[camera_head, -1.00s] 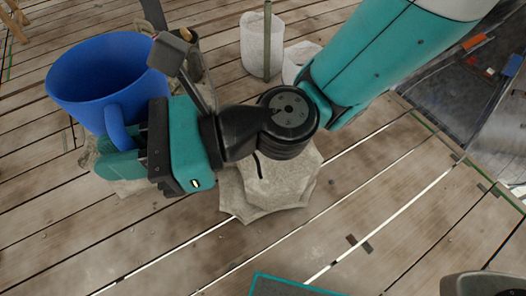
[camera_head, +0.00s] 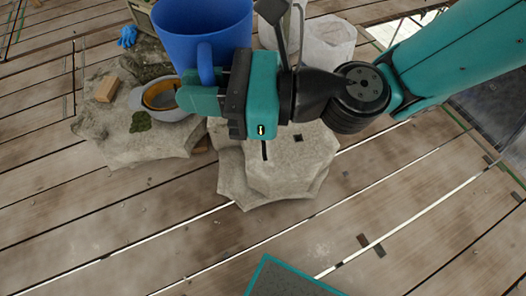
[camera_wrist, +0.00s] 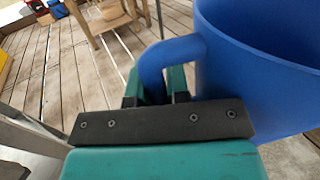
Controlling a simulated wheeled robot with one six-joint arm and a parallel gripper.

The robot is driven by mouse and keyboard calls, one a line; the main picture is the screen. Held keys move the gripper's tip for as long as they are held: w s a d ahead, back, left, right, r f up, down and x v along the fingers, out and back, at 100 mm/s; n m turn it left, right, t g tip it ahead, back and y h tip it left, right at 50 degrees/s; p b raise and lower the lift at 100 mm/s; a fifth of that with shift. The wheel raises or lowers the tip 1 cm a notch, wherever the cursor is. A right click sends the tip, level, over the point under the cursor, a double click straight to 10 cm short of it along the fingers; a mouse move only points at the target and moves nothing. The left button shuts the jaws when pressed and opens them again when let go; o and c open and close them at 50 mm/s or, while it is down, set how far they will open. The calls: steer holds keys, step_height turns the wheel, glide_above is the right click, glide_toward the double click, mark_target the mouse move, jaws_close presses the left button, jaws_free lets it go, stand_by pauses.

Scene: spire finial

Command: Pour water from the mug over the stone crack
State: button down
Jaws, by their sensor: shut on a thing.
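The blue mug (camera_head: 222,32) is held upright by its handle at the top middle of the head view. My gripper (camera_head: 205,98) is shut on the handle, which also shows between the fingers in the wrist view (camera_wrist: 172,52). The mug's body fills the right of the wrist view (camera_wrist: 255,85). Its inside is barely seen, so I cannot tell whether it holds water. A pale stone block (camera_head: 290,160) stands below and right of my gripper, partly hidden by my arm. A small dark square hole shows on its top; I cannot make out a crack.
A broad flat stone (camera_head: 150,150) at the left carries a grey bowl (camera_head: 172,112), a wooden block (camera_head: 107,89) and a moss patch (camera_head: 140,122). A blue glove (camera_head: 127,37) lies behind. A white bucket (camera_head: 328,42) stands behind my arm.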

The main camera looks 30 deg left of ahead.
steer(key=w+d+f+m+t+b, duration=0.1)
steer(key=w+f+b, duration=0.5)
steer(key=f+b, duration=1.1)
steer(key=w+d+f+m+t+y+b, duration=0.1)
steer(key=w+d+f+t+b, duration=0.2)
steer(key=f+b, duration=1.4)
steer(key=w+d+f+m+t+b, duration=0.2)
steer(key=w+d+f+b, duration=0.2)
steer(key=w+f+b, duration=0.5)
steer(key=shift+d+f+y+b, duration=0.15)
steer(key=shift+f+y+b, duration=0.15)
steer(key=shift+f+b, duration=4.25)
steer(key=shift+f+p, duration=0.25)
steer(key=shift+p, duration=0.1)
